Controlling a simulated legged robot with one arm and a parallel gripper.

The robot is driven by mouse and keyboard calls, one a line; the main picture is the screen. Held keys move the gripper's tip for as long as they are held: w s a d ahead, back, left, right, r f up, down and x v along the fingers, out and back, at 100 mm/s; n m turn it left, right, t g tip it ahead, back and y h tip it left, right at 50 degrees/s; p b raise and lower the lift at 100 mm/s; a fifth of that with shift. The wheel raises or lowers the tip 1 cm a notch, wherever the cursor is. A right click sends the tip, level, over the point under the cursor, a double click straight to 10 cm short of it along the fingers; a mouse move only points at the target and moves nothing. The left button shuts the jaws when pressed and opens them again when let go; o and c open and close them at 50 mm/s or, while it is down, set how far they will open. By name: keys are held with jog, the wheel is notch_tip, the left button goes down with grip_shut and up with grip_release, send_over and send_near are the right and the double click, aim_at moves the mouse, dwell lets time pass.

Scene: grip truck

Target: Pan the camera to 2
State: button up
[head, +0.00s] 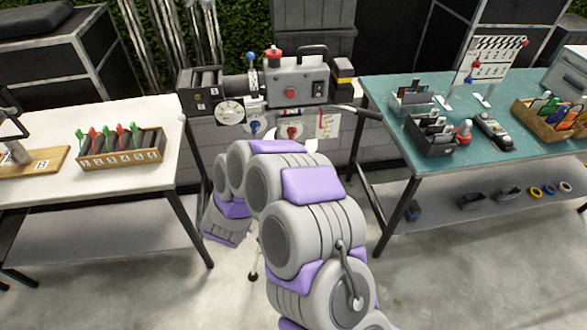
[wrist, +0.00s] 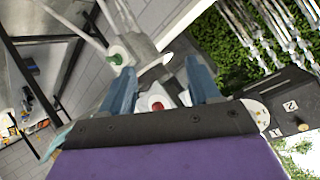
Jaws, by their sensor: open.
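The film camera (head: 297,82), a grey body with a red button and top handle, stands between the two tables. Its dark box-shaped front (head: 200,88) points left. A white marked dial (head: 229,111) and red and blue knobs sit below it. A black bar (head: 358,110) extends right from under the camera. In the head view my arm hides most of my gripper. In the wrist view my gripper (wrist: 160,70) is open, with grey hardware and a red knob (wrist: 157,103) showing between and behind its fingers. A label reading 2 (wrist: 290,105) is on a dark part at right.
A white table (head: 60,180) at left holds a wooden box of coloured clips (head: 120,155). A teal table (head: 470,160) at right holds dark trays, a clapperboard (head: 490,60) and a box of markers (head: 550,120). A grey block wall and stacked cases stand behind.

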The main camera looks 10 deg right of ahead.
jog(key=s+d+f+t+h+b, duration=0.1)
jog(key=s+d+f+t+h, duration=0.25)
jog(key=d+h, duration=0.5)
jog(key=shift+m+y, duration=0.25)
jog(key=shift+m, duration=0.05)
jog(key=x, duration=0.5)
jog(key=b+x, duration=0.1)
jog(key=x, duration=0.5)
jog(key=b+x, duration=0.1)
jog(key=x, duration=0.5)
jog(key=shift+s+d+f, duration=0.1)
jog(key=shift+d+f, duration=0.1)
jog(key=shift+d, duration=0.3)
grip_shut()
